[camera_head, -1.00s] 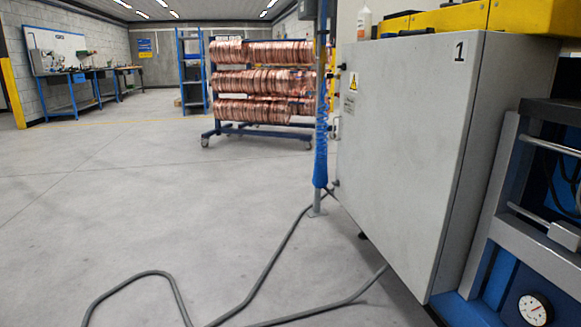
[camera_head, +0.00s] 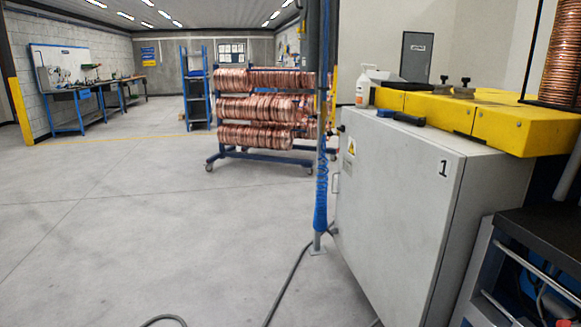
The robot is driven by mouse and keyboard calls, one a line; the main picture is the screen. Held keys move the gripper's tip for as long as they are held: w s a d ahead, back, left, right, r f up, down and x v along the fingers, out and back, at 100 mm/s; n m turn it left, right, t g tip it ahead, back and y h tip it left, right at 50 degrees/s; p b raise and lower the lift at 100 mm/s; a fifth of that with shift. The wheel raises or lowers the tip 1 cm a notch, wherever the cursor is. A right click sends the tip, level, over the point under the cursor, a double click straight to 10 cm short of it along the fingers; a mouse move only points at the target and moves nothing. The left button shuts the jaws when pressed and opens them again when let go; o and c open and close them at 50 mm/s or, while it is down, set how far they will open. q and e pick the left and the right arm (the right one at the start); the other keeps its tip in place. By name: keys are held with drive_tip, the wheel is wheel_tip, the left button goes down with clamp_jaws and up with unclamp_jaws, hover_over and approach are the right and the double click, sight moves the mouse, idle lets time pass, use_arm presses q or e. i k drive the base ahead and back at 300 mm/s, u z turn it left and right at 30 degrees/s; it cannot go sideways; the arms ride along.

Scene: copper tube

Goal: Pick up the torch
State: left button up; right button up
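A small dark and blue handheld tool (camera_head: 402,117) lies on top of the grey cabinet (camera_head: 395,215), at its far left edge by the yellow blocks. It may be the torch, but it is too small for me to be sure. Nothing else in view is clearly a torch. Neither of my grippers is in view.
A white bottle (camera_head: 362,92) stands on the cabinet beside the yellow blocks (camera_head: 515,125). A post with a blue coiled hose (camera_head: 320,195) stands at the cabinet's left. A copper tube rack (camera_head: 265,110) is behind. A cable (camera_head: 290,280) crosses the otherwise open floor.

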sight(398, 115)
drive_tip(key=z, duration=1.55)
drive_tip(key=k, duration=0.45)
drive_tip(key=u, duration=2)
drive_tip(key=i, duration=1.25)
drive_tip(key=z, duration=0.55)
drive_tip(key=i, duration=0.95)
drive_tip(key=z, duration=1.05)
